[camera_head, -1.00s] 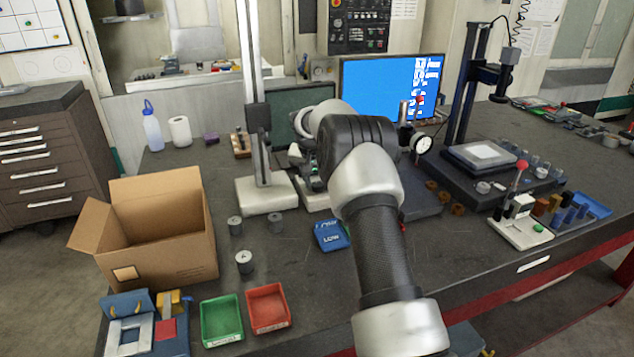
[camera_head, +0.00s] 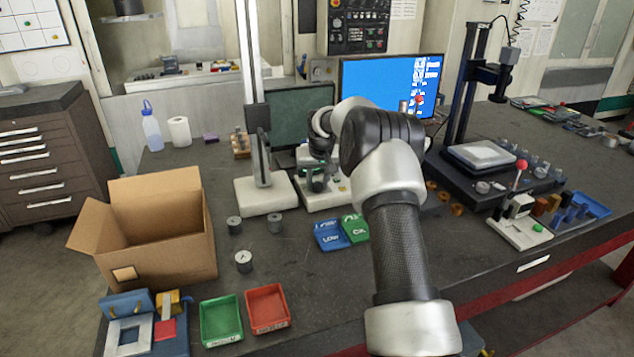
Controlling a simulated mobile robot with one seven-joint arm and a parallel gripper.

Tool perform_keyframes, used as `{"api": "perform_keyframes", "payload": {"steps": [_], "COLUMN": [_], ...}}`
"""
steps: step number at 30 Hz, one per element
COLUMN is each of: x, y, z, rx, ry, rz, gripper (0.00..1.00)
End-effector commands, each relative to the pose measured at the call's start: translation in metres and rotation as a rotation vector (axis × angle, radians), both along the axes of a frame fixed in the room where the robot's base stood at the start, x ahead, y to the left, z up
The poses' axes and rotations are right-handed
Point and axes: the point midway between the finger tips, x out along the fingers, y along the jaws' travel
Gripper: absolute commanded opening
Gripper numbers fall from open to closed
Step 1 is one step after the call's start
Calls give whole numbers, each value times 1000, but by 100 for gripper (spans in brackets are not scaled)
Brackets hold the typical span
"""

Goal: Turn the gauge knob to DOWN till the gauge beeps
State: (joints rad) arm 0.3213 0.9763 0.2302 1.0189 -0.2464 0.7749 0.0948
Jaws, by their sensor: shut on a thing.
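The gauge has a tall pale column (camera_head: 248,70) on a white base (camera_head: 265,194), left of my arm. Its dark carriage (camera_head: 263,152) sits low on the column, a little above the base. Beside it, to the right, is a small white control box (camera_head: 337,193) with small coloured marks. My gripper (camera_head: 316,182) points down over this box, below my pale wrist, and is shut on the gauge knob. The knob itself is mostly hidden by the gripper, and its turn and any label cannot be read.
Blue LOW tray (camera_head: 328,236) and green OK tray (camera_head: 355,229) lie in front of the box. Grey cylinders (camera_head: 243,262) stand left of them. An open carton (camera_head: 160,250) is at left. A dark screen (camera_head: 303,128) stands behind.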

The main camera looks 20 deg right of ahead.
Motion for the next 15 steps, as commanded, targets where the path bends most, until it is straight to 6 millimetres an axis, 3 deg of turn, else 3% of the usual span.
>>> {"api": "perform_keyframes", "payload": {"steps": [15], "x": [0], "y": [-3], "z": [1], "rx": [0], "ry": [0], "rz": [266], "gripper": [7]}}
